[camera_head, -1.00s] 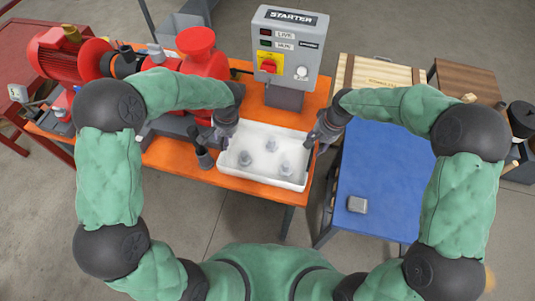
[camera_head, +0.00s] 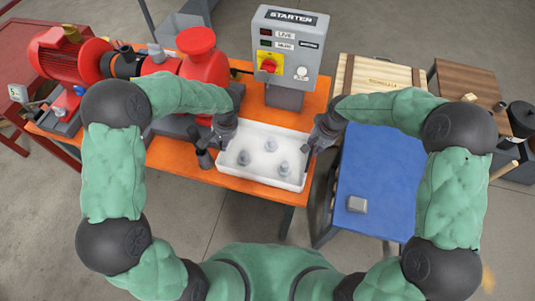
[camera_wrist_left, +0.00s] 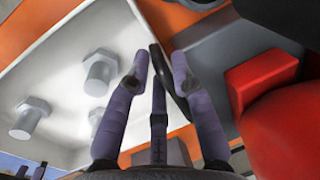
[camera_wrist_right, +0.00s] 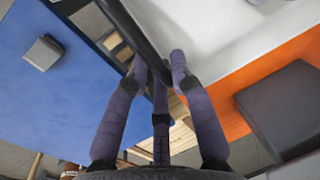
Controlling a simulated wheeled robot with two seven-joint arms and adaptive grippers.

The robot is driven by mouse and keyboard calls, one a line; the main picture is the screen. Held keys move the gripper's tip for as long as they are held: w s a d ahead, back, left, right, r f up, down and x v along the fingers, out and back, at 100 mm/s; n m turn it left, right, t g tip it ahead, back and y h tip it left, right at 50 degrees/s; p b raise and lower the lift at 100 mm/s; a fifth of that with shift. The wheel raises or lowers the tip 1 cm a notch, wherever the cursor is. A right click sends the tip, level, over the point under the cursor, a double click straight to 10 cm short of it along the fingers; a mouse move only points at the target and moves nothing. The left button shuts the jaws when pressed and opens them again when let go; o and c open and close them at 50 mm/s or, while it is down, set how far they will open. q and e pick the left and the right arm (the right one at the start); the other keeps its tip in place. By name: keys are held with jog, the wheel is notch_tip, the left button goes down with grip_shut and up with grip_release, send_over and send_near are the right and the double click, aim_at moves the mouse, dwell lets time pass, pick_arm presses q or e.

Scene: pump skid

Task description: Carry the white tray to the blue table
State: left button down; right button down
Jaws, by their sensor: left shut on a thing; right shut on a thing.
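The white tray (camera_head: 262,181) is on or just above the orange table, and I cannot tell which. It carries three grey bolts (camera_head: 244,157). My left gripper (camera_head: 221,140) is shut on the tray's left end; in the left wrist view its fingers (camera_wrist_left: 163,75) close on a dark handle at the rim. My right gripper (camera_head: 314,147) is shut on the right end; in the right wrist view its fingers (camera_wrist_right: 160,72) close on a dark bar beside the white wall. The blue table (camera_head: 385,175) stands to the right, across a narrow gap.
A small grey box (camera_head: 357,204) lies near the blue table's front. A red pump (camera_head: 200,60) and a starter box (camera_head: 287,45) stand behind the tray on the orange table (camera_head: 190,170). A wooden crate (camera_head: 375,75) stands behind the blue table, whose middle is clear.

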pick_arm(q)
jog(key=shift+w+r, duration=0.1)
jog(key=shift+r, duration=0.05)
pick_arm(e)
jog(key=shift+r, duration=0.2)
